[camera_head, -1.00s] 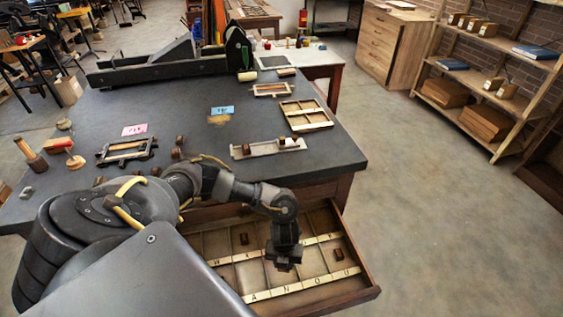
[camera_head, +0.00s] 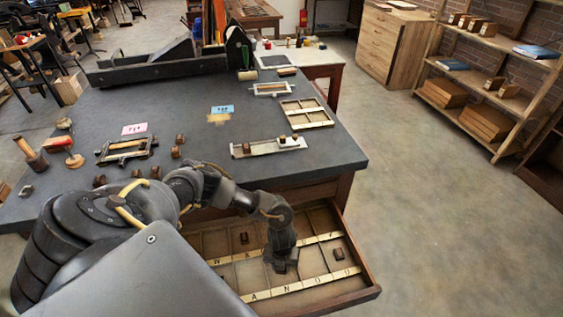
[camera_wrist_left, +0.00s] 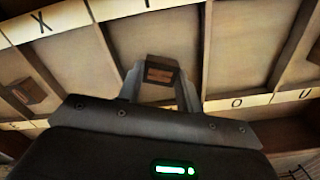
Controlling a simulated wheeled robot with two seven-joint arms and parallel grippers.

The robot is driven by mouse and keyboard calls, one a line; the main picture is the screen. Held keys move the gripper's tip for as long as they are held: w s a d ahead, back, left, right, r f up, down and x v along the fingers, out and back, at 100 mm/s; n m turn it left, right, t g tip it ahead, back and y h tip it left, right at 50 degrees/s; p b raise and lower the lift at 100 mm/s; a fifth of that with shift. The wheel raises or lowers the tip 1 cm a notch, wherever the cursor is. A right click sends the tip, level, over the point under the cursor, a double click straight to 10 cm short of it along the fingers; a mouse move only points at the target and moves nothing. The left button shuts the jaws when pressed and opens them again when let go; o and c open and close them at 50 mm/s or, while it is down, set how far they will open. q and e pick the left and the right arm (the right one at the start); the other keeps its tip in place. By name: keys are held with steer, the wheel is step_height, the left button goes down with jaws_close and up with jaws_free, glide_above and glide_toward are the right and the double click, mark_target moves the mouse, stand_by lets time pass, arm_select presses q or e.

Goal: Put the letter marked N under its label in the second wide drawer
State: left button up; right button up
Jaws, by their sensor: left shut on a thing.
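The wide drawer (camera_head: 345,297) is pulled out from the bench front, divided into compartments with pale lettered strips. Its front strip (camera_head: 302,285) reads A, N, O, U. My left gripper (camera_head: 283,266) is inside the drawer outline, above the compartments behind that strip. In the left wrist view, its fingers (camera_wrist_left: 160,88) are shut on a small dark brown letter block (camera_wrist_left: 161,71). The block's mark cannot be read, and in the head view the gripper hides it. Strip letters X, O and U show in the wrist view. My right gripper is out of view.
Two other blocks lie in drawer compartments, one at the back (camera_head: 244,238) and one at the right (camera_head: 339,254). The dark bench top (camera_head: 220,155) carries a metal tray (camera_head: 255,150), frames, a pink label and a blue label. Open floor lies to the right.

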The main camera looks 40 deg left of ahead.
arm_select(q)
steer(key=o, duration=1)
steer(key=shift+c, duration=0.2)
steer(key=shift+r, duration=0.35)
step_height(320, 180, up, 12)
steer(key=p, duration=0.1)
steer(key=shift+f, duration=0.25)
steer(key=shift+p, duration=0.3)
